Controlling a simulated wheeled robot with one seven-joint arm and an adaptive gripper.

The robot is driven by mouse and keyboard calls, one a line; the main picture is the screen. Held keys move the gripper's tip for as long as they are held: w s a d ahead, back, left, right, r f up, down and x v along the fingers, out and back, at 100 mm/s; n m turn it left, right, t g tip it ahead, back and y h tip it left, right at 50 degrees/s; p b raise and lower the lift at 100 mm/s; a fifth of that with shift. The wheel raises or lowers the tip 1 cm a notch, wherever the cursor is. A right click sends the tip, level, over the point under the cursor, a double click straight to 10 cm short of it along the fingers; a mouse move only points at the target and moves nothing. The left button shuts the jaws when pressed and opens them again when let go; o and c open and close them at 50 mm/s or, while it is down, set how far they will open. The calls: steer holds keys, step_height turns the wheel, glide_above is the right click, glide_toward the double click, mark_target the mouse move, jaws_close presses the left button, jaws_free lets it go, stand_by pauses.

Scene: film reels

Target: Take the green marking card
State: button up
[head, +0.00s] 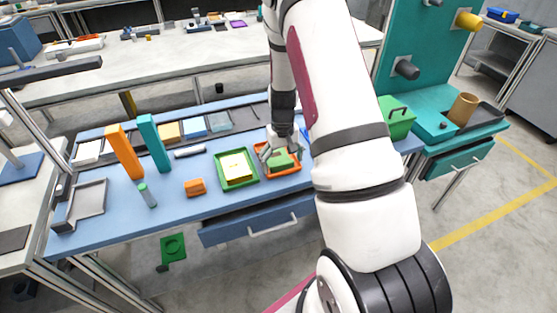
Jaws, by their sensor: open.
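A green card-like piece (281,161) lies in a small orange tray (294,171) on the blue table, right of the middle. I take it for the green marking card; any marking on it is too small to read. My gripper (279,154) points down over the orange tray, with its fingers open around or just above the green piece. Whether the fingers touch it I cannot tell. My gripper and arm hide part of the tray.
A green tray (222,184) with pale yellow cards (236,166) stands just left. An orange block (194,187) and upright orange (124,151) and teal (154,142) pieces stand farther left. A green box (398,122) is at right. A drawer (250,222) protrudes below the table's front edge.

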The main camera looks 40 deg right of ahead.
steer(key=c, duration=1.2)
steer(key=shift+r, duration=0.1)
steer(key=shift+r, duration=0.45)
steer(key=r, duration=0.2)
steer(key=shift+s+a+r, duration=0.2)
steer(key=shift+s+r, duration=0.1)
steer(key=shift+s, duration=0.1)
steer(key=s+a, duration=0.3)
steer(key=s, duration=0.4)
steer(key=s+a+r, duration=0.1)
steer(key=s+a, duration=0.2)
steer(key=s, duration=0.4)
steer(key=shift+r+b, duration=0.2)
steer(key=shift+b, duration=0.15)
